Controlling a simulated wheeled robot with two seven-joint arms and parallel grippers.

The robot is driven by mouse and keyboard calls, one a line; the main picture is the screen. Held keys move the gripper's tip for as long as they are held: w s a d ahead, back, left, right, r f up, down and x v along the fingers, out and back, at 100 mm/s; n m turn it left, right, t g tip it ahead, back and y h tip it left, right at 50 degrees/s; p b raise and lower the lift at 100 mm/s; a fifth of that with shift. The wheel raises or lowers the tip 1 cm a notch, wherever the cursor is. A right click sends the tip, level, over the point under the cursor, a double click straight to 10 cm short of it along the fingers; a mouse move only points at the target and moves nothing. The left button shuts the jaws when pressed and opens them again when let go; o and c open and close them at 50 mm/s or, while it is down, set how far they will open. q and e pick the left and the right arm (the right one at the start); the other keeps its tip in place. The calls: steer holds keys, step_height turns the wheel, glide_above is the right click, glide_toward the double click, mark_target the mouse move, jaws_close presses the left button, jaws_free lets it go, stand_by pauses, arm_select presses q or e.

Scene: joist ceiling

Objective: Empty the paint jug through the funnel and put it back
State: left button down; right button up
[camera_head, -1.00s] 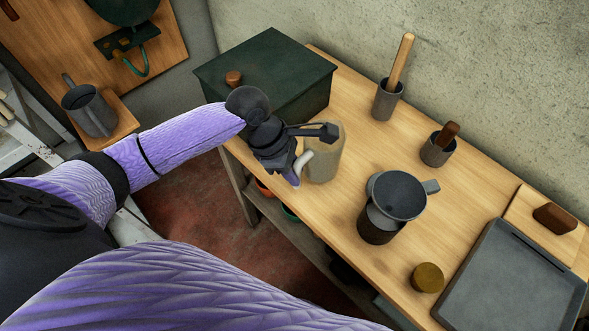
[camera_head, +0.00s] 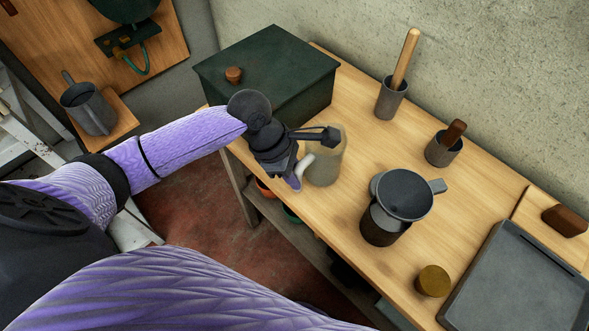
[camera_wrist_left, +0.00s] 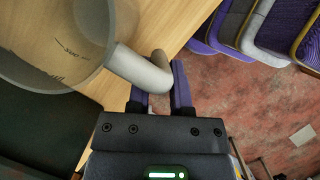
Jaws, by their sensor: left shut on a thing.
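The paint jug (camera_head: 328,163) is a pale, see-through vessel with a light curved handle. It stands upright at the front left of the bench, beside the green box. My left gripper (camera_head: 301,166) is shut on its handle from the front left. In the left wrist view the handle runs between the fingers (camera_wrist_left: 160,92), and the jug body (camera_wrist_left: 62,45) fills the upper left. I cannot tell how much paint it holds. The grey funnel (camera_head: 404,193) sits in the mouth of a dark jar (camera_head: 379,226), to the right of the jug. My right gripper is not in view.
A dark green box (camera_head: 270,75) stands behind the jug. Two grey cups, one with a wooden stick (camera_head: 391,98) and one with a brown handle (camera_head: 443,150), stand at the back. A brass-coloured lid (camera_head: 433,281) and grey tray (camera_head: 520,283) are at right. Bench between jug and jar is clear.

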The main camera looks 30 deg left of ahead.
arm_select(q)
steer(key=shift+f, duration=0.25)
steer(key=shift+c, duration=2.2)
jaws_free()
steer(key=p+v, duration=0.4)
steer(key=v, duration=0.6)
steer(key=shift+f, duration=0.1)
